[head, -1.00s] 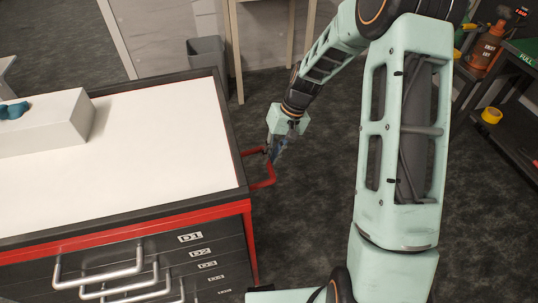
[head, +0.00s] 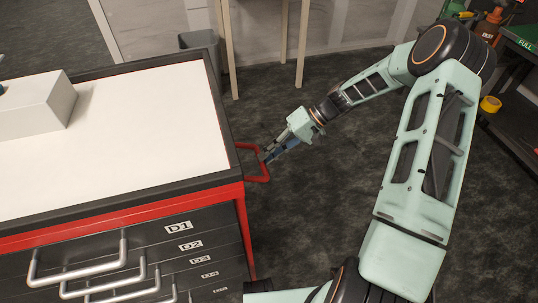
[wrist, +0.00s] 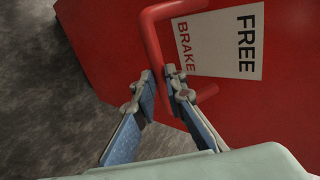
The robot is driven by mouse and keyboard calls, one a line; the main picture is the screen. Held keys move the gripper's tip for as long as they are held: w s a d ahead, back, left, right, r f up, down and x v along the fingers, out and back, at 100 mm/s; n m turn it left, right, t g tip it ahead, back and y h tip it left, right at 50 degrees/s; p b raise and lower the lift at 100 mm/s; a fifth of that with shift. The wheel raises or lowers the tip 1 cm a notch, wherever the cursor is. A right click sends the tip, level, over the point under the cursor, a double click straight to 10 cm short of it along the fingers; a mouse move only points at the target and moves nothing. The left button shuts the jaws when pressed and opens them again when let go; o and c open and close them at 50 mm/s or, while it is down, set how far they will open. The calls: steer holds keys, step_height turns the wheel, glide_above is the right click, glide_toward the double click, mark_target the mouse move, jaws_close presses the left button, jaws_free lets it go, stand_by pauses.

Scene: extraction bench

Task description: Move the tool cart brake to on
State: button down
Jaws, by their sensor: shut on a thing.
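The tool cart (head: 150,196) has a black and red body, a white top and drawers marked D1 downward. A red U-shaped handle (head: 257,180) sticks out from its right side. In the wrist view the handle (wrist: 152,42) stands off a red panel (wrist: 110,50), beside a white label (wrist: 215,48) reading BRAKE and FREE. My gripper (head: 265,158) reaches the handle from the right. In the wrist view my gripper (wrist: 158,76) is shut on the handle's bar, with one finger on each side. The fingers hide part of the bar.
A white box (head: 38,105) lies on the cart top at the left. A grey bin (head: 200,40) and wooden legs (head: 303,40) stand behind the cart. A dark shelf (head: 515,100) with yellow tape (head: 490,104) stands far right. The floor right of the cart is clear.

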steer(key=shift+s+d+f, duration=0.15)
steer(key=shift+s+f, duration=0.05)
steer(key=shift+f, duration=0.35)
steer(key=c, duration=1.9)
jaws_free()
steer(key=shift+w+f, duration=0.1)
steer(key=shift+c, duration=0.2)
steer(key=shift+r, duration=0.25)
steer(key=v, duration=1.1)
steer(key=shift+d+r, duration=0.2)
steer(key=shift+r, duration=0.15)
steer(key=shift+w, duration=0.1)
